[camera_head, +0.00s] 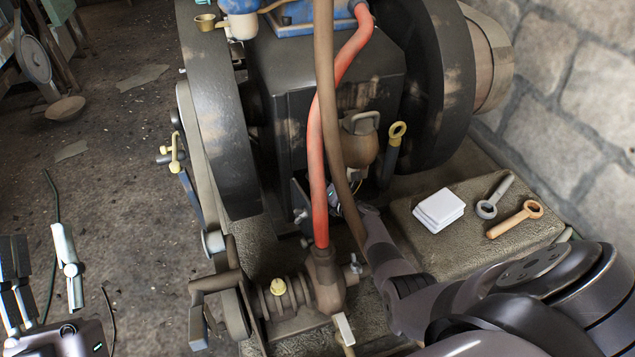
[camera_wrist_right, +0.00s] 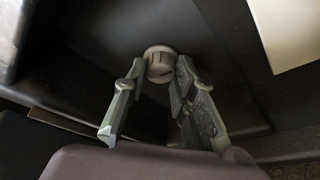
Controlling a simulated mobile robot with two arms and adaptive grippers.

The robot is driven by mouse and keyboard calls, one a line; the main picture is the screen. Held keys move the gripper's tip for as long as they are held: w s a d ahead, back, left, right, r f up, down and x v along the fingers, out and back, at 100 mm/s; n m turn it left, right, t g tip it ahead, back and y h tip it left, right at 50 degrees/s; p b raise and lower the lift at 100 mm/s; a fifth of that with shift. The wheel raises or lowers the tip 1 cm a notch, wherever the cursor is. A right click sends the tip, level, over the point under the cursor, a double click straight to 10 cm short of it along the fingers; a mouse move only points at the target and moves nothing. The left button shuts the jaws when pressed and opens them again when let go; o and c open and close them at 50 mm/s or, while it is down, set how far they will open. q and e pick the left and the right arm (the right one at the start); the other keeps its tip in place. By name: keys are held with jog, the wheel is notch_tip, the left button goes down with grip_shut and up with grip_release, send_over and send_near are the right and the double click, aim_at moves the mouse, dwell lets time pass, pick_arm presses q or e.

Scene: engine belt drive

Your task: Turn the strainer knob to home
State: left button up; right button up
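The strainer knob, a small round grey-brown knob with a dark mark on its face, shows in the right wrist view (camera_wrist_right: 160,63). My right gripper (camera_wrist_right: 158,82) has its two fingers on either side of the knob, the right finger very close to it. A narrow gap seems to show at the left finger, so it looks open around the knob; firm contact cannot be seen. In the head view my right gripper (camera_head: 340,202) reaches low to the engine's front, partly behind the hoses, and the knob is hidden. My left gripper (camera_head: 42,270) is open and empty at the lower left.
A red hose (camera_head: 325,130) and a brown hose (camera_head: 328,80) hang in front of the dark engine block (camera_head: 285,80). Large flywheels (camera_head: 215,110) stand at both sides. A stone slab (camera_head: 435,255) holds white pads (camera_head: 438,209) and two ring-ended tools. Floor at left is mostly clear.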

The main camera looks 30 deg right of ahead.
grip_shut()
pick_arm(q)
jog(key=shift+w, duration=0.1)
jog(key=w+f+g+y+p, duration=0.2)
jog(key=f+g, duration=0.4)
jog(key=f, duration=0.3)
jog(key=shift+w+a+f, duration=0.2)
jog(key=shift+w, duration=0.45)
pick_arm(e)
jog(key=shift+a+r+n+g+h, duration=0.1)
jog(key=shift+n+g+h, duration=0.25)
jog(key=shift+n, duration=0.5)
jog(key=shift+a+f+n+g+h, duration=0.1)
jog(key=shift+n+g+h, duration=0.1)
jog(key=shift+n+h, duration=0.45)
jog(key=shift+a+r+n+g+h, duration=0.1)
jog(key=shift+n+g+h, duration=0.2)
jog(key=shift+n, duration=0.7)
jog(key=o, duration=0.6)
grip_release()
jog(key=shift+c, duration=0.2)
